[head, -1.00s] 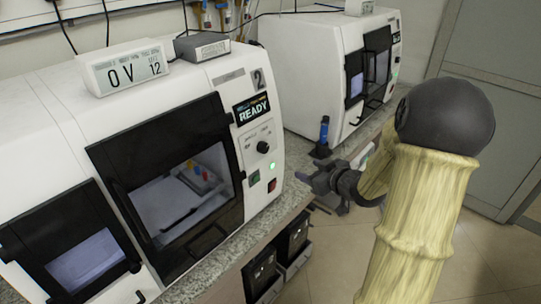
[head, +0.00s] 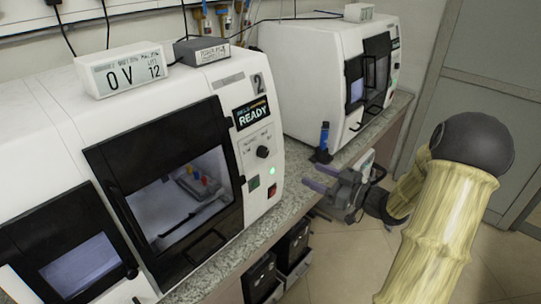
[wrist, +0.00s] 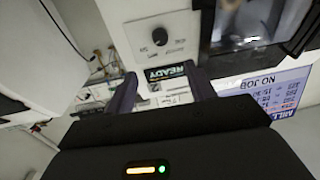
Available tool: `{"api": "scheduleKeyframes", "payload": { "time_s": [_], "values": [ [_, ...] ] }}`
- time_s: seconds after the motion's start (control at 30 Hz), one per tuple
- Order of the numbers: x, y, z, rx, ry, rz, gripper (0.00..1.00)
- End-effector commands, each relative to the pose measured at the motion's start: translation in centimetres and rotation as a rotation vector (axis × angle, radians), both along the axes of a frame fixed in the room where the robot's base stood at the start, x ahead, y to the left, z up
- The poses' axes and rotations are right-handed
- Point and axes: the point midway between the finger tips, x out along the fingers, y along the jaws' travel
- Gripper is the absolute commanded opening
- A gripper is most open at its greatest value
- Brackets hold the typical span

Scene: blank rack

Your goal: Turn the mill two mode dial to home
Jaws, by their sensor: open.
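Mill two (head: 205,82) is the white machine marked "2" in the head view, with a READY display (head: 251,112). Its mode dial (head: 262,152) is a small round black knob below that display. The dial also shows in the wrist view (wrist: 160,36), beyond the fingers; its pointer direction is too small to read. My gripper (head: 312,177) is open and empty, to the right of the dial and apart from the mill. In the wrist view its two dark fingers (wrist: 162,90) stand apart with the READY display showing between them.
A green button (head: 254,183) and a red switch (head: 271,190) sit below the dial. A black-framed door (head: 232,150) is left of it. A blue-topped item (head: 324,135) stands on the counter near my gripper. A second white mill (head: 300,60) is behind.

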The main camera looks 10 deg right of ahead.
Motion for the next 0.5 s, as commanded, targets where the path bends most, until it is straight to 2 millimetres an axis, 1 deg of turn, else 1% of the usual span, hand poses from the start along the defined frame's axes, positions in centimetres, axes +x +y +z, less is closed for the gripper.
{"api": "scheduleKeyframes", "payload": {
  "time_s": [0.03, 0.5],
  "values": [
    [0.5, 0.6, 0.1, 0.001, 0.001, 0.004, 0.55],
    [6.7, 6.1, 0.2, 0.000, 0.000, 0.004, 0.55]
  ]
}}
